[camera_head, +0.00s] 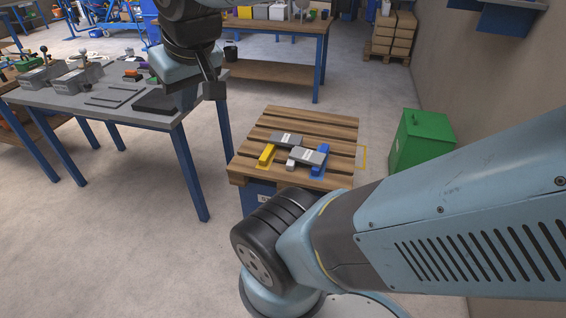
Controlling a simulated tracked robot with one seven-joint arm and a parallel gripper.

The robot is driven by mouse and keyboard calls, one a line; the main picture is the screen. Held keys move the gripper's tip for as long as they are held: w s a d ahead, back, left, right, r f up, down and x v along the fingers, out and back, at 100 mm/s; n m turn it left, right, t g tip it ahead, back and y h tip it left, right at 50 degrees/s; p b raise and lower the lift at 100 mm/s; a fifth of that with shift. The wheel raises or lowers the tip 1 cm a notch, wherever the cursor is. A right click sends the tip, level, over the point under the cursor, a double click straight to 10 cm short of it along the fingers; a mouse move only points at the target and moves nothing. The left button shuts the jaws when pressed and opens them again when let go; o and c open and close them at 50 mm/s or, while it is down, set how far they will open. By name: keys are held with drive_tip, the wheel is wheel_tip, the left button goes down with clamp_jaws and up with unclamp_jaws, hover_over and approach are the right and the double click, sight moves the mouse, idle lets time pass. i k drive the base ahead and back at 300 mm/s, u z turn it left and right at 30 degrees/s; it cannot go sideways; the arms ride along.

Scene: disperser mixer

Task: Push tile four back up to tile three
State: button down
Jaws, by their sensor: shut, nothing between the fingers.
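Two dark grey tiles with pale marks lie on a wooden slatted pallet top (312,118). The rear tile (287,139) is to the left and farther back; the front tile (309,156) is nearer and to the right. Their near edges look close, but I cannot tell whether they touch. The marks are too small to read, so I cannot tell which is tile three or four. A yellow bar (266,155) is at the left of the tiles, and a blue bar (320,164) is at the right. My gripper (214,90) is shut and empty, up and left of the tiles, apart from them.
A small pale block (290,166) sits at the front tile's left end. A grey workbench (120,108) with metal fixtures and flat plates stands left. A green bin (422,140) stands right of the pallet top. The rear slats are bare. A wooden bench (275,76) stands behind.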

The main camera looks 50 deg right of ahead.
sight(315, 158)
drive_tip(key=u, duration=1.05)
drive_tip(key=k, duration=0.85)
drive_tip(key=z, duration=0.9)
